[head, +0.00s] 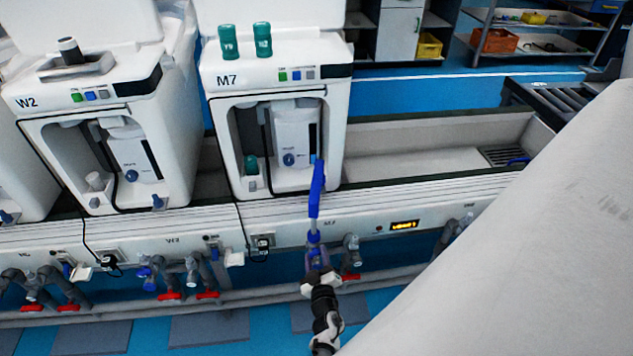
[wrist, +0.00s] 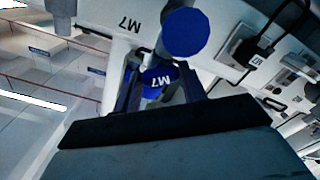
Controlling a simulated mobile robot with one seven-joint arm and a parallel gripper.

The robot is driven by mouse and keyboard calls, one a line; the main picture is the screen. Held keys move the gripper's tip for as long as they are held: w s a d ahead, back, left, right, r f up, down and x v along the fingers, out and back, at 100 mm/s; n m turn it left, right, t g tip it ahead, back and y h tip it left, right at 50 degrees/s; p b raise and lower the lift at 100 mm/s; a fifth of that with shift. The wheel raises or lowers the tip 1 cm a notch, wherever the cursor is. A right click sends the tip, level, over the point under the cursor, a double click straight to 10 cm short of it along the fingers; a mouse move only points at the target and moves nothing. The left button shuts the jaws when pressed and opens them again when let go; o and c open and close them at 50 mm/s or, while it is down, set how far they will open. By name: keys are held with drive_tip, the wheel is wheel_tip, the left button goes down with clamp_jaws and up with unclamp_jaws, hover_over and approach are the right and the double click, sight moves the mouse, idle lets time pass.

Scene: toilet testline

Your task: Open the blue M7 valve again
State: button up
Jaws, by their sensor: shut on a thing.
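The blue M7 valve handle (wrist: 158,80), with a white M7 mark on it, sits between the two fingers of my gripper (wrist: 158,88) in the wrist view. The fingers are closed on its sides. A grey pipe with a round blue end (wrist: 185,33) stands just beyond it. In the head view my gripper (head: 315,257) is at the front panel below the M7 machine (head: 278,75). The fingers cover most of the valve there. A long blue piece (head: 317,190) rises above the gripper in front of the machine. I cannot tell the valve's exact turn angle.
Grey pipes with red handles (head: 350,277) lie just right of my gripper, and more pipes (head: 190,270) lie left under the W2 machine (head: 90,95). A black cable and socket (head: 263,243) are close on the left. A large white surface (head: 520,240) fills the lower right.

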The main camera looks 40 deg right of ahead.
drive_tip(key=shift+n, duration=0.9)
drive_tip(key=shift+b, duration=0.3)
drive_tip(key=o, duration=1)
drive_tip(key=shift+s+a, duration=0.1)
